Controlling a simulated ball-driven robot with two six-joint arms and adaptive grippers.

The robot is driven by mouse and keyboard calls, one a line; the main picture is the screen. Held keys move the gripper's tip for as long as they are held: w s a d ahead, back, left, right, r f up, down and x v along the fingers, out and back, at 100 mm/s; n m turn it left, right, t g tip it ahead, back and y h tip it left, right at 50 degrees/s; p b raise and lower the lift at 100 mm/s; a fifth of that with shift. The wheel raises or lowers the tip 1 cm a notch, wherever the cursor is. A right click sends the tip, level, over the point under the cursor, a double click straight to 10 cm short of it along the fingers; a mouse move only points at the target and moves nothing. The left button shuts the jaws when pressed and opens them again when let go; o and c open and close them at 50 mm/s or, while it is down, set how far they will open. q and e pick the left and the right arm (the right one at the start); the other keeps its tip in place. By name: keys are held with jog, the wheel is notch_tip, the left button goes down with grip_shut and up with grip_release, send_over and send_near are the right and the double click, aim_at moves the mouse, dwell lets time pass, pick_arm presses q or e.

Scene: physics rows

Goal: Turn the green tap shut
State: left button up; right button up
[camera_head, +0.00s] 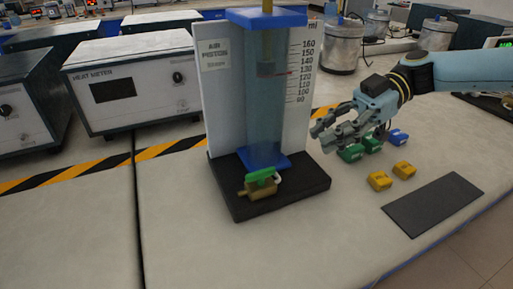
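The green tap (262,175) is a green lever on a small brass valve body (262,188). It sits at the front of the black base (290,198) of the air piston stand. The lever lies roughly level in the picture, tilted slightly up to the right; I cannot tell whether it lies exactly along the valve body. My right gripper (321,140) comes in from the right, above and to the right of the tap, and is clear of it. Its fingers point left and are apart, with nothing seen between them. My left gripper is out of view.
A clear blue cylinder (267,120) and white scale board (218,100) rise behind the tap. Green blocks (351,153), a blue block (398,137) and yellow blocks (379,181) lie right, near a dark mat (433,205). A heat meter (130,85) stands left. The table front-left is clear.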

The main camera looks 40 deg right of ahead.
aim_at(271, 167)
jog(key=shift+w+a+f, duration=0.15)
jog(key=shift+w+a, duration=0.05)
jog(key=shift+w, duration=0.1)
jog(key=b+x, duration=0.3)
jog(key=x, duration=0.1)
jog(key=shift+s+a+f, duration=0.15)
jog(key=b+x, duration=0.2)
jog(key=x, duration=0.2)
jog(key=shift+a, duration=0.2)
jog(key=shift+w+a, duration=0.2)
jog(key=shift+a, duration=0.15)
jog(key=shift+w+a+f, duration=0.1)
jog(key=shift+a+f, duration=0.05)
jog(key=shift+a, duration=0.2)
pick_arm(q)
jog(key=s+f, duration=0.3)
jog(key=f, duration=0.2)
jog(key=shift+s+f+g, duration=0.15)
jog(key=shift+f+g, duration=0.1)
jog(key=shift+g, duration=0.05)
pick_arm(e)
grip_shut()
